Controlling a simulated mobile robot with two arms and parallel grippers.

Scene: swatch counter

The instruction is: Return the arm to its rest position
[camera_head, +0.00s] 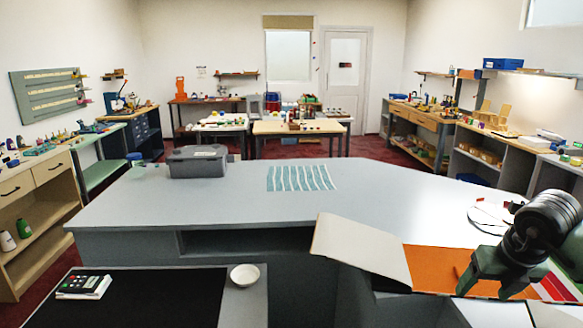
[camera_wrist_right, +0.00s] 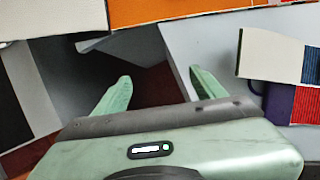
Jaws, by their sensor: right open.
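My right arm comes in at the right edge of the head view. Its green gripper (camera_head: 486,284) is over an orange swatch panel (camera_head: 432,262) with a beige flap (camera_head: 358,248) at its left. In the right wrist view the two green fingers (camera_wrist_right: 160,84) are spread, with nothing between them. The orange panel (camera_wrist_right: 180,10) shows at the top of that view, beyond the fingertips. I cannot tell whether the gripper touches the panel. My left gripper is not in view.
The grey counter (camera_head: 220,205) carries a grey case (camera_head: 197,162), a teal striped sheet (camera_head: 300,178) and a round white item (camera_head: 484,217). A white bowl (camera_head: 244,275) and a keypad device (camera_head: 84,286) are at the front left. The counter's middle is mostly clear.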

